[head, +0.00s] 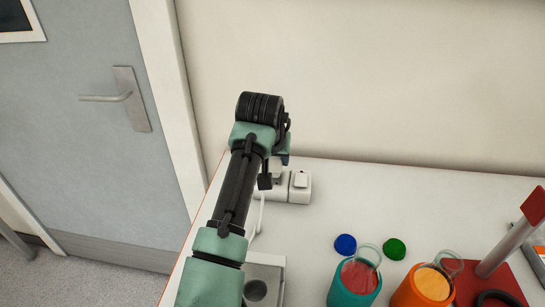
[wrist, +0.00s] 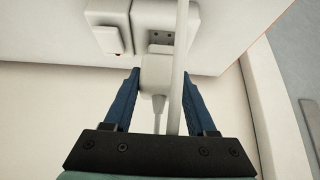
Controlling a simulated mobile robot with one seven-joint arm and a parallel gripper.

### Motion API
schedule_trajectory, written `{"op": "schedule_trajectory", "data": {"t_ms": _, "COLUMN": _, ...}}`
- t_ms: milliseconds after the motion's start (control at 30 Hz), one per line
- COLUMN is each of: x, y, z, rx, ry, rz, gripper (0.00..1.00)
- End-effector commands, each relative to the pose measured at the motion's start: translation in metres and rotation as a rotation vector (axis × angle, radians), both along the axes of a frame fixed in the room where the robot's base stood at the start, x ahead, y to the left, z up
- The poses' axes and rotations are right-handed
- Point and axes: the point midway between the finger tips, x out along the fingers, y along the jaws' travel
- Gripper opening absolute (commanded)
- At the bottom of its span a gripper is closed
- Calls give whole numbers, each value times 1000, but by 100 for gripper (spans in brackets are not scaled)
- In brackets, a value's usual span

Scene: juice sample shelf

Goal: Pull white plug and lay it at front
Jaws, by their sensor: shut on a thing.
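The white plug (wrist: 155,76) sits between the blue fingers of my gripper (wrist: 158,74) in the wrist view, with its tapered cord end toward my wrist. My gripper is shut on it. The white socket block (wrist: 200,40) lies just beyond the plug, and dark socket holes show on it. I cannot tell whether the plug's pins are clear of the socket. In the head view my gripper (head: 267,180) is over the left part of the socket block (head: 300,194), at the table's back left; the plug is mostly hidden there.
A white cord (head: 257,220) runs toward the front. A grey holder (head: 266,270) stands ahead of the block. Teal (head: 352,290) and orange (head: 405,297) cups with juice, a blue cap (head: 345,244) and a green cap (head: 394,249) are right. The table (head: 350,205) between is clear.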

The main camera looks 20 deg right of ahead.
Motion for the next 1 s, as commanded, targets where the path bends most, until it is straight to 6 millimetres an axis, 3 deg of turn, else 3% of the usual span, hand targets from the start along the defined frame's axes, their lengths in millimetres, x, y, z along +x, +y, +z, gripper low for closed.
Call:
{"op": "schedule_trajectory", "data": {"t_ms": 400, "x": 0, "y": 0, "z": 16, "rx": 0, "ry": 0, "rz": 0, "gripper": 0}}
{"op": "schedule_trajectory", "data": {"t_ms": 833, "x": 0, "y": 0, "z": 19, "rx": 0, "ry": 0, "rz": 0, "gripper": 0}}
{"op": "schedule_trajectory", "data": {"t_ms": 1000, "x": 0, "y": 0, "z": 43, "rx": 0, "ry": -1, "rz": 0, "gripper": 0}}
